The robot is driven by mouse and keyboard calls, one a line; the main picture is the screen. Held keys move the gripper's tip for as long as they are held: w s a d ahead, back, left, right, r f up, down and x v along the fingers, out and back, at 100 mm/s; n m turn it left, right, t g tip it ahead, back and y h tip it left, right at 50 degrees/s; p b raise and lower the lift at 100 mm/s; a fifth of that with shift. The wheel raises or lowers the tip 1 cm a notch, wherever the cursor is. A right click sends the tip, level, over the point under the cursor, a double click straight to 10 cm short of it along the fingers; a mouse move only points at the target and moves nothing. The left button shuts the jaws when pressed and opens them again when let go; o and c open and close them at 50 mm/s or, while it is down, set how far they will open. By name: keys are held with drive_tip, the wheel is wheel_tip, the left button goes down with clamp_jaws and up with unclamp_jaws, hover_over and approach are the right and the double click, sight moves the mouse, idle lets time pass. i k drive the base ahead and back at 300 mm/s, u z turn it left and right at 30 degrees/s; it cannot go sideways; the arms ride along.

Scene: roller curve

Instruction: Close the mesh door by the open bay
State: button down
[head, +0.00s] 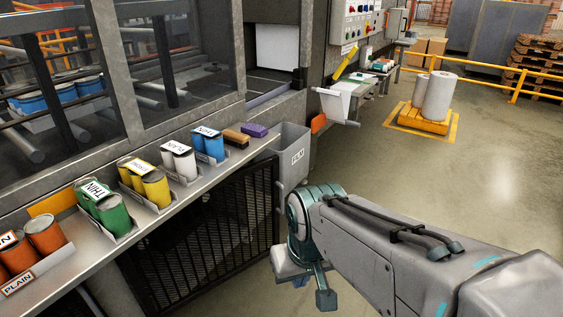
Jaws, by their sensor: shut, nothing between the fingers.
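The black mesh door (222,228) stands below the long grey shelf, to the left of my arm. Its right edge is beside the grey bin. It appears to stand at an angle to the machine front, but I cannot tell how far it is open. Its lower edge and the bay behind it are partly hidden. My gripper (316,290) points down at the lower middle, right of the door and apart from it in the picture. It is shut and empty. My wrist and forearm hide part of the floor near it.
The shelf (110,243) carries several holders of coloured cans, a brush and a purple block (254,130). A grey bin (293,152) hangs at its right end. Open floor (450,190) lies right of the machine.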

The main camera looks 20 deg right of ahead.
sight(273, 161)
drive_tip(key=u, duration=0.05)
drive_tip(key=i, duration=1.05)
drive_tip(key=u, duration=0.55)
